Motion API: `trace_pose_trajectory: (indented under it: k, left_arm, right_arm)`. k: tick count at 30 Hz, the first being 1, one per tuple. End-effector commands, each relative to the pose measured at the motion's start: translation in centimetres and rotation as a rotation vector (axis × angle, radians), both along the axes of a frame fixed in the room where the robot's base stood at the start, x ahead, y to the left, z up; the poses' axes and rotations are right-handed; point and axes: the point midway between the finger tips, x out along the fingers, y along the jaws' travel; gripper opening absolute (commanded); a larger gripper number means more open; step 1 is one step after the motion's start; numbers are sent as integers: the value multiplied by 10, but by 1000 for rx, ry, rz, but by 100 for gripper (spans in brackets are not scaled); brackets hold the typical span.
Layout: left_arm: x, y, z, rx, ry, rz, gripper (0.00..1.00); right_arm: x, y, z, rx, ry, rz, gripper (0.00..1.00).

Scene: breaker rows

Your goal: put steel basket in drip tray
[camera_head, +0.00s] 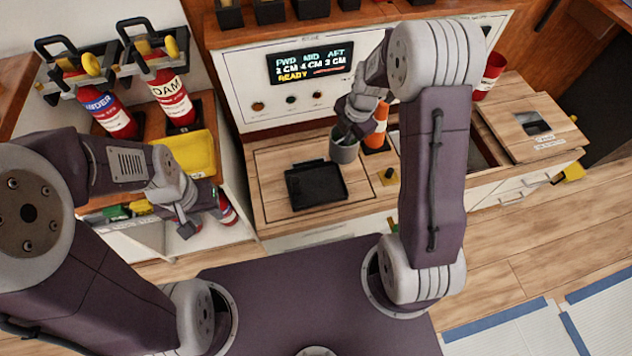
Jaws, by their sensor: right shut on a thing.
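The steel basket (343,153), a small grey cup-shaped vessel, is upright at the right rear of the drip tray. The drip tray (316,187) is a flat black tray on the wooden counter and looks empty. My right gripper (346,136) is shut on the basket at its rim, and its fingers partly hide the top. I cannot tell whether the basket's bottom touches the counter. My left gripper (190,226) hangs off to the left, apart from both, by the front of the shelf; its finger gap is unclear.
An orange and white cone (378,128) stands just right of the basket. A small yellow block with a black knob (389,176) is right of the tray. A panel with a lit display (310,64) rises behind. Fire extinguishers (172,97) stand at left. The counter (270,190) left of the tray is clear.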

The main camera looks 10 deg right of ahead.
Motion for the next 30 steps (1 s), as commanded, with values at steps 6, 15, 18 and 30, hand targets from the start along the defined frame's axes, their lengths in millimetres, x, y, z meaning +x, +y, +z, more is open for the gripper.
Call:
trace_pose_trajectory:
  k: [6,15,18,30]
  left_arm:
    - [0,0,-22,0,0,0,36]
    - [0,0,-27,0,0,0,36]
    - [0,0,-28,0,0,0,36]
    - [0,0,-48,0,0,0,36]
  right_arm:
    - [-27,57,-41,0,3,9,0]
    - [-43,94,-62,0,0,1,0]
    - [-43,94,-64,0,0,0,0]
    - [-42,94,-102,-1,0,0,0]
